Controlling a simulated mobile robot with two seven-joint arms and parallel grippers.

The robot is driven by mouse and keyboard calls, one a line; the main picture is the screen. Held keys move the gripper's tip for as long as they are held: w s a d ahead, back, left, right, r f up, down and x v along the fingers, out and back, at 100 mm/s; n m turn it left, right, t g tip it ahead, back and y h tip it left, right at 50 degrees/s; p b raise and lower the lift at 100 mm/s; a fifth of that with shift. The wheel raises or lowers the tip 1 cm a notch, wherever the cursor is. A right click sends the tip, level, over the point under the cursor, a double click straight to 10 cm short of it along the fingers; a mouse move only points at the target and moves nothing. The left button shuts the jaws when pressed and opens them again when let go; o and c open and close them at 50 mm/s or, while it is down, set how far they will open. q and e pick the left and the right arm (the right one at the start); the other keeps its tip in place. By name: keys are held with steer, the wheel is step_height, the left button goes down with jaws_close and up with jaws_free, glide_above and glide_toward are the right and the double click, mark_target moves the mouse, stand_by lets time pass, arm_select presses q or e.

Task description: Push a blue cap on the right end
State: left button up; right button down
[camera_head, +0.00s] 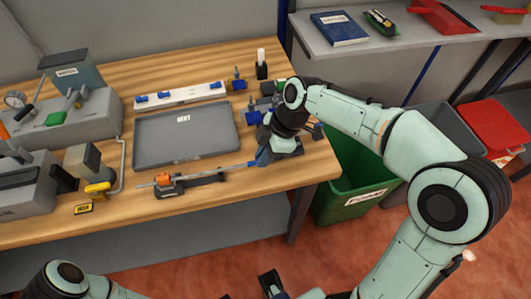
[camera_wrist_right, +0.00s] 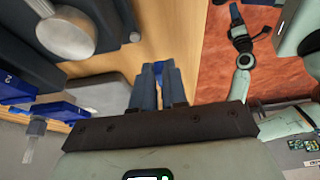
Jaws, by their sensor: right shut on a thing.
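My right gripper (camera_head: 262,158) is shut on a blue cap at the right end of a thin rod (camera_head: 238,166). In the right wrist view the blue cap (camera_wrist_right: 158,68) shows between the two close fingertips (camera_wrist_right: 160,80). The rod lies level through an orange clamp (camera_head: 163,180) on a dark stand (camera_head: 200,180) at the table's front. The fingers hide much of the cap, so I cannot tell how far it sits on the rod. My left gripper (camera_head: 269,284) is low at the bottom edge, away from the table; its finger gap is unclear.
A grey tray (camera_head: 190,155) lies behind the rod. A white rack (camera_head: 195,92) with blue parts stands behind it. Grey fixtures (camera_head: 85,118) fill the table's left. Several dark and blue parts crowd the right corner. A green bin (camera_head: 345,205) stands beyond the table's right edge.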

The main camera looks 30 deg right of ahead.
steer(key=shift+w+a, duration=0.2)
steer(key=shift+a, duration=0.65)
stand_by(0.3)
steer(key=c, duration=0.8)
jaws_free()
steer(key=shift+o, duration=0.2)
arm_select(q)
steer(key=shift+r, duration=0.1)
arm_select(e)
steer(key=shift+r, duration=0.1)
arm_select(q)
steer(key=r+p, duration=0.1)
steer(key=w+r+p, duration=0.1)
steer(key=r+p, duration=0.1)
steer(key=w+r+p, duration=0.1)
steer(key=r, duration=0.1)
steer(key=shift+p, duration=0.35)
arm_select(e)
step_height(320, 180, up, 7)
arm_select(q)
steer(key=shift+s, duration=0.15)
